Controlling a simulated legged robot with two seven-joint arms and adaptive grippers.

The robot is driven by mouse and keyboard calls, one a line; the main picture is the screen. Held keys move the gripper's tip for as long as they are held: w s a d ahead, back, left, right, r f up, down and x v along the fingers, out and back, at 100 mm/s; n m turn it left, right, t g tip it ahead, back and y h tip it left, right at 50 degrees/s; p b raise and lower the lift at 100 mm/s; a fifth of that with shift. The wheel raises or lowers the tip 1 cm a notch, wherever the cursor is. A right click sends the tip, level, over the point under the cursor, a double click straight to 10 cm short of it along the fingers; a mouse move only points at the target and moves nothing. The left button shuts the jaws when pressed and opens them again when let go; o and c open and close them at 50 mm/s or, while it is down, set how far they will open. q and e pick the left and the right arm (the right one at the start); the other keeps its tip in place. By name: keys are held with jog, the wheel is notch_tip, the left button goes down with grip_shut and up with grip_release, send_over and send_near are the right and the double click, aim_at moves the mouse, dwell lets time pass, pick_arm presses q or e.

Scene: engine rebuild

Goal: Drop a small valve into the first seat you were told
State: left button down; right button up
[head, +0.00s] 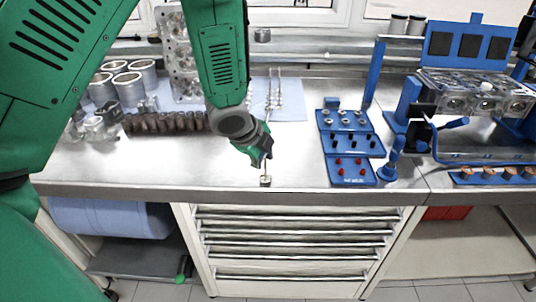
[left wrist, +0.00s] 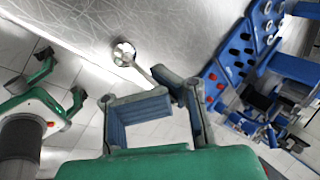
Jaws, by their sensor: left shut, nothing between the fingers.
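A small metal valve (head: 265,181) is on the bench near its front edge, below my left gripper (head: 262,160). In the left wrist view the valve's round head (left wrist: 122,53) rests on the bench, and its thin stem runs toward my left gripper (left wrist: 150,90). The left gripper is shut with nothing held; whether it touches the stem is unclear. A cylinder head (head: 475,93) lies in a blue fixture at the right; its individual seats are too small to tell apart.
A stepped blue rack (head: 325,147) with red and dark pieces stands right of the valve. Other valves (head: 275,98) stand on a blue mat (head: 293,109) behind the gripper. A second cylinder head (head: 180,55) and metal cylinders (head: 128,88) are at the back left.

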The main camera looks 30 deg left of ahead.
pick_arm(q)
jog(key=shift+f+b, duration=0.3)
jog(key=shift+f, duration=0.2)
dwell(0.3)
jog(key=c, duration=1.4)
grip_release()
jog(key=shift+o, duration=0.2)
jog(key=shift+r, duration=0.2)
jog(key=v, duration=1.1)
jog(key=shift+s+r, duration=0.2)
jog(key=shift+s, duration=0.05)
jog(key=shift+f, duration=0.1)
